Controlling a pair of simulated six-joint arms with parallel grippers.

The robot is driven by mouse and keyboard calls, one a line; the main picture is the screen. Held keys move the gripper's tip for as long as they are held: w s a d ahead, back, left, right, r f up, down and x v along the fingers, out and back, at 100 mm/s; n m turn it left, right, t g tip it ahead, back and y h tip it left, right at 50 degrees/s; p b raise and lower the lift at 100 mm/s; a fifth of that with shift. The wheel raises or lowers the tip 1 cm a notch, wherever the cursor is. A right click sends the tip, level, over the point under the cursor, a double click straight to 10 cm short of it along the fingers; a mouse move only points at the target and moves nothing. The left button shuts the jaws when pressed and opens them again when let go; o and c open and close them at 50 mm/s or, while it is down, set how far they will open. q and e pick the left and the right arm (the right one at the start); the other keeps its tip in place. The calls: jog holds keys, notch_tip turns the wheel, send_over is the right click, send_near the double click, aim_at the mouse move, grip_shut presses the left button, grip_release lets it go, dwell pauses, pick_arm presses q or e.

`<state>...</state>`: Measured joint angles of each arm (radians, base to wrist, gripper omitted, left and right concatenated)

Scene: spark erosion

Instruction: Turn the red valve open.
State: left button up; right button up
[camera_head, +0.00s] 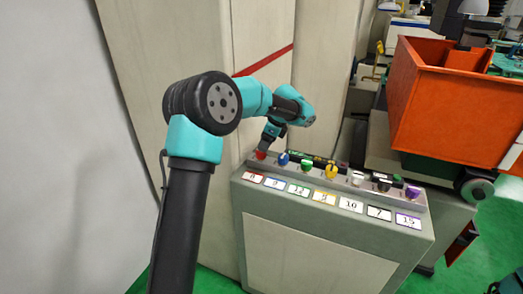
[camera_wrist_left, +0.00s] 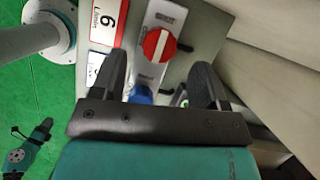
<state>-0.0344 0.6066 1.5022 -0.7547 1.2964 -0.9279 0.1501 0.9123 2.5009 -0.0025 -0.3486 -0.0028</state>
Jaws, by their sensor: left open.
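The red valve (camera_head: 260,155) is the leftmost knob in the row on top of the grey cabinet, partly hidden by my left gripper in the head view. In the left wrist view the red valve (camera_wrist_left: 149,45) is a round red knob with a white bar across its face. My left gripper (camera_head: 266,145) is just above the valve. In the wrist view its two fingers (camera_wrist_left: 160,62) are spread apart, with the valve ahead of and between their tips. Nothing is held. I cannot tell whether a finger touches the valve.
A blue valve (camera_head: 283,159) stands right beside the red one, then green (camera_head: 307,166), yellow (camera_head: 331,171) and several others along the grey cabinet (camera_head: 320,240). Numbered labels line its front. A tall pale cabinet rises behind. An orange bin (camera_head: 450,105) stands at right.

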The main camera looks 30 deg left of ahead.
aim_at(261, 153)
pick_arm(q)
jog(key=shift+x, duration=2.25)
jog(key=c, duration=0.9)
